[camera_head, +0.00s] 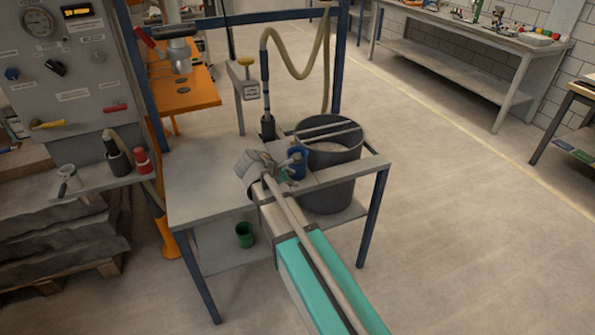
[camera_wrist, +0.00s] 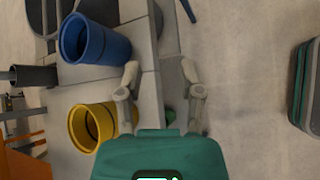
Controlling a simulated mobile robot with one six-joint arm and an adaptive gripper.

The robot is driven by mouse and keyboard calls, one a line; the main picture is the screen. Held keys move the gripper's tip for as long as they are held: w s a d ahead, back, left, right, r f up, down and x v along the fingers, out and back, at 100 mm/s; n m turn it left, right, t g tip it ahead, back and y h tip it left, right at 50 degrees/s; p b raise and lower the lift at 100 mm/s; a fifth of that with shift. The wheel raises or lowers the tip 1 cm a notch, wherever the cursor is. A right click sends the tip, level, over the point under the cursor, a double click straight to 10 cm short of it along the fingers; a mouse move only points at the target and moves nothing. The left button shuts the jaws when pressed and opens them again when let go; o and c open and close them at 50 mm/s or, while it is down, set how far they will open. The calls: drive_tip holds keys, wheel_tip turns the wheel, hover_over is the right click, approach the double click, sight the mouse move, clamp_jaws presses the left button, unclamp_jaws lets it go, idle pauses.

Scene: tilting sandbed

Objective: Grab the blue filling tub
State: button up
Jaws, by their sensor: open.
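The blue filling tub (camera_head: 298,164) stands on the grey bench (camera_head: 205,180), near the large bucket and just beyond my gripper (camera_head: 273,166) in the head view. My gripper partly covers it there. In the wrist view the blue tub (camera_wrist: 108,48) shows at the upper left, its open mouth facing left. My gripper (camera_wrist: 160,72) is open, with nothing between its fingers. The tub is outside the fingers, left of the left fingertip and close to it in the picture. I cannot tell whether they touch.
A yellow tub (camera_wrist: 92,128) is below the blue one in the wrist view, near my gripper's left finger. A green tub (camera_head: 245,235) is on the lower shelf. A large grey bucket (camera_head: 332,192) stands at the bench's right. A blue frame post (camera_head: 345,60) rises behind.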

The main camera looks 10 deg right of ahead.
drive_tip(key=w+a+r+n+t+h+b, duration=0.1)
drive_tip(key=w+a+r+n+t+h, duration=0.1)
drive_tip(key=w+a+n, duration=0.2)
drive_tip(key=w+n, duration=0.2)
drive_tip(key=n, duration=0.1)
drive_tip(key=shift+w+r+t+h+b, duration=0.35)
drive_tip(key=shift+t+h+b, duration=0.05)
drive_tip(key=shift+d, duration=0.1)
drive_tip(key=b+x, duration=0.3)
drive_tip(key=x, duration=0.5)
drive_tip(key=shift+d+f, duration=0.2)
drive_tip(key=shift+w, duration=0.15)
